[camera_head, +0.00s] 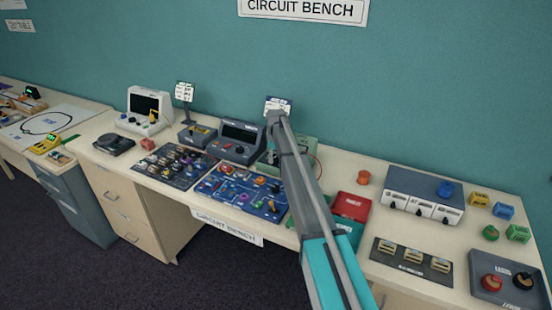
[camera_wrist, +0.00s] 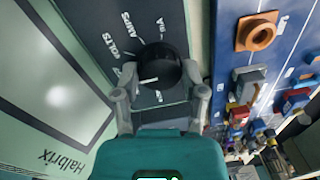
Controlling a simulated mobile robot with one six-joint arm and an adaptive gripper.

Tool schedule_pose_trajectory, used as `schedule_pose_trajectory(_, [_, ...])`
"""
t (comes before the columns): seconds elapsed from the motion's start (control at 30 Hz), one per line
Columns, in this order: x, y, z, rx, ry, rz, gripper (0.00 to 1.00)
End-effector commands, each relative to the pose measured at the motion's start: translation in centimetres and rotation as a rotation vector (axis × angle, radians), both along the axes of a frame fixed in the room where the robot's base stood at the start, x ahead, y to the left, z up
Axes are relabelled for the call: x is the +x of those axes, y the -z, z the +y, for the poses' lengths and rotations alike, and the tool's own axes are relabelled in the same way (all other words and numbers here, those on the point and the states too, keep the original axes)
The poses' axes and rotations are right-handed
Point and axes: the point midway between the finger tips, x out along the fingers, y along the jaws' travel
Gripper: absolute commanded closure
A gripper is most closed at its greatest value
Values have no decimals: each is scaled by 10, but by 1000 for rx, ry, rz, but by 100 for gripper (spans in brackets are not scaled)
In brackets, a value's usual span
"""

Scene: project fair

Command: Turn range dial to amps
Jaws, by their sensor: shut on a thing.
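The range dial (camera_wrist: 160,62) is a round black knob with a short white mark, on the dark face panel (camera_wrist: 152,12) of a pale green meter in the wrist view. White labels on the panel include VOLTS and AMPS, around the knob's far side. In the head view the pale green meter (camera_head: 303,149) is partly behind my arm, and the dial and fingers cannot be made out.
A blue circuit board (camera_head: 235,190) with many parts lies close in front of the meter; it fills the right of the wrist view (camera_wrist: 285,50). A dark grey instrument (camera_head: 240,140) stands to the left. A red box (camera_head: 351,206) is to the right.

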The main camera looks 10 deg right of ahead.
Motion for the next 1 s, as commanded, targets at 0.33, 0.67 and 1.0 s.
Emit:
schedule_pose_trajectory(0.33, [1,0,3,-5,6,-1,93])
schedule_pose_trajectory(0.67, [1,0,4,-2,19,-2,93])
schedule_pose_trajectory(1.0, [1,0,5,0,50,-3,93])
